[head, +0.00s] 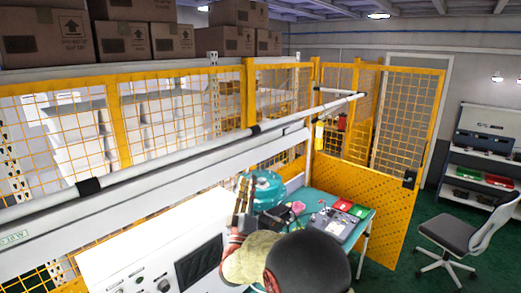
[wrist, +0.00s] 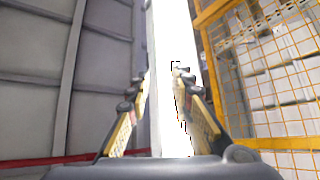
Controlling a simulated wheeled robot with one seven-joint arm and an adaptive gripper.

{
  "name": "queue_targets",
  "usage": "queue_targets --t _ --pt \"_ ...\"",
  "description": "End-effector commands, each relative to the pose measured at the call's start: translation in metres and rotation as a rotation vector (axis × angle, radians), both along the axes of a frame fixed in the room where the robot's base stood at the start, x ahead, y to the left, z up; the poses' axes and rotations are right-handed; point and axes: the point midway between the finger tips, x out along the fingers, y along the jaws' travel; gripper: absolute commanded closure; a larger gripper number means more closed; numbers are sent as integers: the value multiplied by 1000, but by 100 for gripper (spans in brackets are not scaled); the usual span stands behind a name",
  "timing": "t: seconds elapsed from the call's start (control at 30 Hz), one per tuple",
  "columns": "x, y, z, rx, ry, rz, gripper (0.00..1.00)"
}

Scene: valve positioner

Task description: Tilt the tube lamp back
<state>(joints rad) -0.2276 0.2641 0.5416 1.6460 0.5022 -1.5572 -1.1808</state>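The tube lamp, seen as a long white tube (head: 170,160) with black bands, runs slanting across the head view from lower left to upper right. My gripper (head: 242,182) points up below it in the head view, apart from it in the picture. In the wrist view my gripper (wrist: 162,76) has its two tan and black fingers spread. A bright white upright strip (wrist: 168,45) shows between and beyond them. I cannot tell whether this strip is the lamp or the beam behind it, and no contact is clear.
A white beam (head: 150,185) runs along below the tube. A yellow mesh fence (head: 365,120) stands behind. A white console (head: 150,250) and a green-topped bench (head: 360,212) with a teal device (head: 268,188) are below. An office chair (head: 455,240) stands at right.

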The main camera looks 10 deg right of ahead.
Motion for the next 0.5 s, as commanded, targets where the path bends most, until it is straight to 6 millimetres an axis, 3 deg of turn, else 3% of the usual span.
queue_targets --t 0.17,0.5 --pt "2 -2 6 -17 -18 -24 78" --pt "38 -18 34 -16 -18 -24 78"
